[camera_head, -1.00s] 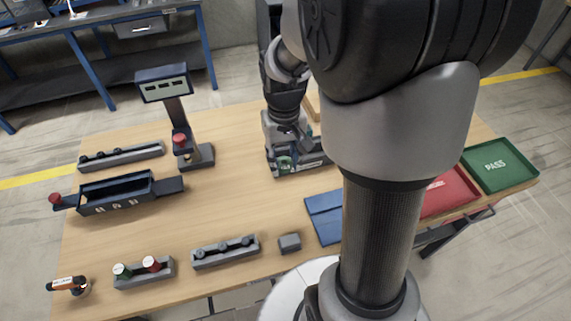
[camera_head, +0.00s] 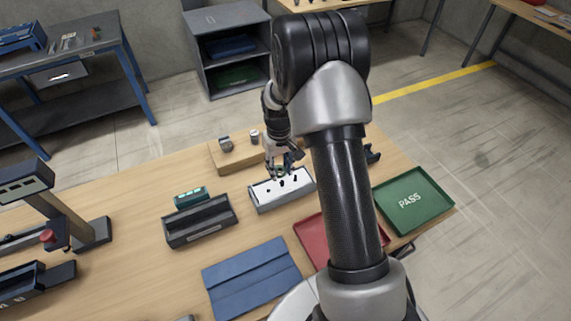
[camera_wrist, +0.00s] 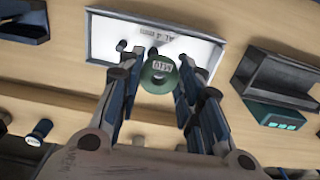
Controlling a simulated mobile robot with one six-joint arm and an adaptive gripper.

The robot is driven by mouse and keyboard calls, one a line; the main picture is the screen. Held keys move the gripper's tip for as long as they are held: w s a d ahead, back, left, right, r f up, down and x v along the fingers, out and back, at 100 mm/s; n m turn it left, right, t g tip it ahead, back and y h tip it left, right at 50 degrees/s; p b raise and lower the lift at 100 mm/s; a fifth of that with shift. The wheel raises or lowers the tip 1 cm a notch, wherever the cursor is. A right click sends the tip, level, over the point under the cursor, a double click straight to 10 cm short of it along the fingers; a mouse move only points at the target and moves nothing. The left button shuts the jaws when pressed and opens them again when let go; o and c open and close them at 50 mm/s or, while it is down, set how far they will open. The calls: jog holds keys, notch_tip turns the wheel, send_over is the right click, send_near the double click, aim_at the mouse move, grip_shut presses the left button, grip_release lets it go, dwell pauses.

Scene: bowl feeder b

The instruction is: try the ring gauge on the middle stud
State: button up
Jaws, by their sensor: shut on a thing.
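The ring gauge is a small green ring (camera_wrist: 159,76) with a pale label, held between the fingertips of my gripper (camera_wrist: 155,80) in the wrist view. In the head view my gripper (camera_head: 282,166) is low over a grey tray with a white plate (camera_head: 263,204). Several short black studs stand in a row on the plate (camera_wrist: 108,35). In the wrist view the ring is close to the middle stud (camera_wrist: 152,51), overlapping it in the picture. I cannot tell whether the ring touches it or is around it. My fingers partly hide the row.
A blue folded mat (camera_head: 250,280), a red tray (camera_head: 308,240) and a green PASS tray (camera_head: 414,201) lie nearer. A wooden block (camera_head: 234,158) with small metal parts is behind.

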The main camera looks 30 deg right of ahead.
aim_at(283, 182)
jog(key=shift+w+d+f, duration=0.15)
jog(key=shift+d, duration=0.4)
jog(key=shift+a, duration=0.1)
jog(key=shift+f+b, duration=1.6)
jog(key=shift+f, duration=0.6)
jog(key=shift+f+b, duration=0.6)
jog(key=shift+f, duration=0.1)
jog(key=shift+r, duration=0.1)
dwell(0.8)
jog(key=shift+r+p, duration=1.95)
jog(key=shift+r, duration=1)
